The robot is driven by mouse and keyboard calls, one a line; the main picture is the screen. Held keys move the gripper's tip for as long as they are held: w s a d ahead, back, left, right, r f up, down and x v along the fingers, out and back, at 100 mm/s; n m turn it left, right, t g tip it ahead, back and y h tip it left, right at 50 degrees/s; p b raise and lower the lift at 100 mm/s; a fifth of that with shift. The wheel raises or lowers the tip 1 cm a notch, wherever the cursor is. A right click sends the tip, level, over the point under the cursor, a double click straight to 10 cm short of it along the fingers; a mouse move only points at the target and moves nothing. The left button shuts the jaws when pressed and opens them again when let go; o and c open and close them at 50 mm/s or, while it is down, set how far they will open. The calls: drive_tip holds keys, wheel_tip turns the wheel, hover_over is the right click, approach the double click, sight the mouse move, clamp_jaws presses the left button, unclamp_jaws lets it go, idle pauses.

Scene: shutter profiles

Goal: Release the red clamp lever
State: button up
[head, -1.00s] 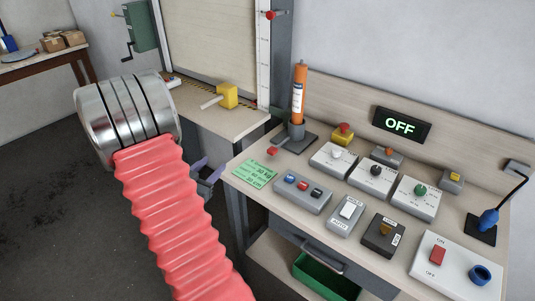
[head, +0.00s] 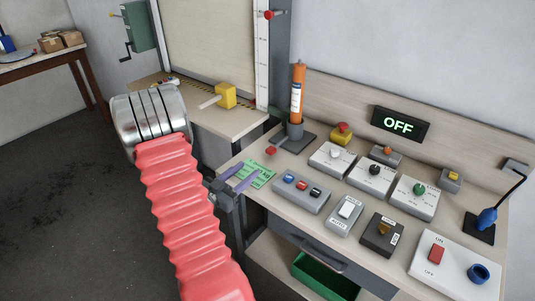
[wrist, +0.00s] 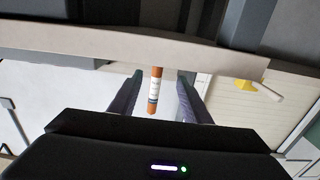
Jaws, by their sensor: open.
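A small red-knobbed lever (head: 271,151) sits low at the front left of the dark cartridge stand (head: 295,131) on the bench. An orange cartridge (head: 297,92) with a white label stands upright in that stand. Another red knob (head: 268,14) is high on the white vertical scale; I cannot tell from looks alone which is the clamp lever. My gripper (head: 243,175) is open and empty at the bench's left edge, left of and nearer than the low red lever. In the wrist view, the orange cartridge (wrist: 154,92) shows between the fingers, farther away; no red lever is visible there.
A button box (head: 302,193), several switch boxes and a yellow-based red button (head: 342,133) stand to the right. A yellow block with a handle (head: 226,96) is behind. A green bin (head: 325,277) is below the bench.

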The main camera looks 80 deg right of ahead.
sight(269, 153)
drive_tip(key=x, duration=1.2)
drive_tip(key=shift+s+d, duration=0.15)
drive_tip(key=shift+d, duration=0.1)
drive_tip(key=shift+c, duration=0.5)
clamp_jaws()
drive_tip(key=shift+s, duration=0.1)
